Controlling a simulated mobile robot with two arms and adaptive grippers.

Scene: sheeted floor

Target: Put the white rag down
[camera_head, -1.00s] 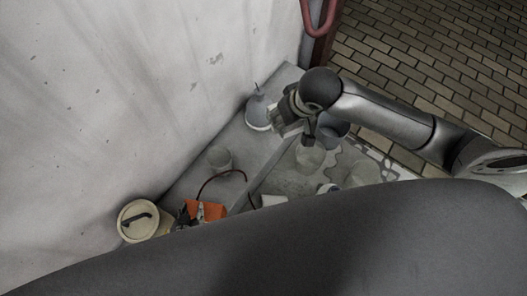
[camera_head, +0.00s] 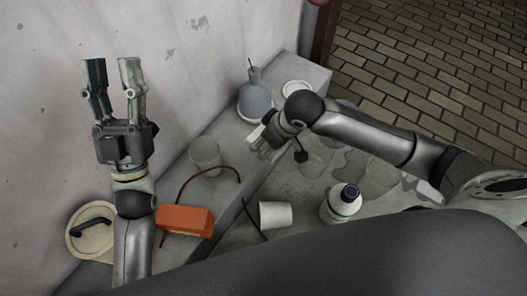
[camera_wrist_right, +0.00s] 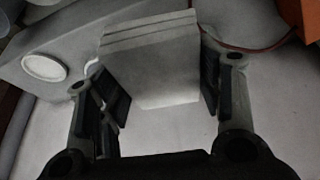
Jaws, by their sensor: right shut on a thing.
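The white rag (camera_wrist_right: 150,72) looks like a folded, layered pale block in the right wrist view, sitting between the two dark finger pads. My right gripper (camera_wrist_right: 160,92) is shut on it. In the head view, my right gripper (camera_head: 262,146) is over the grey ledge, in front of the grey flask, with a pale bit of the rag (camera_head: 256,134) showing beside the fingers. Whether the rag touches the surface below cannot be told. My left gripper (camera_head: 116,78) is open and empty, fingers pointing up, in front of the wall at the left.
A grey spouted flask (camera_head: 257,101), a clear cup (camera_head: 205,152), an orange box (camera_head: 185,220) with a cable and a beige lid (camera_head: 88,240) with black handle crowd the left. A white cup (camera_head: 276,215) and a dark-capped bottle (camera_head: 341,207) stand nearer. Puddles lie right.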

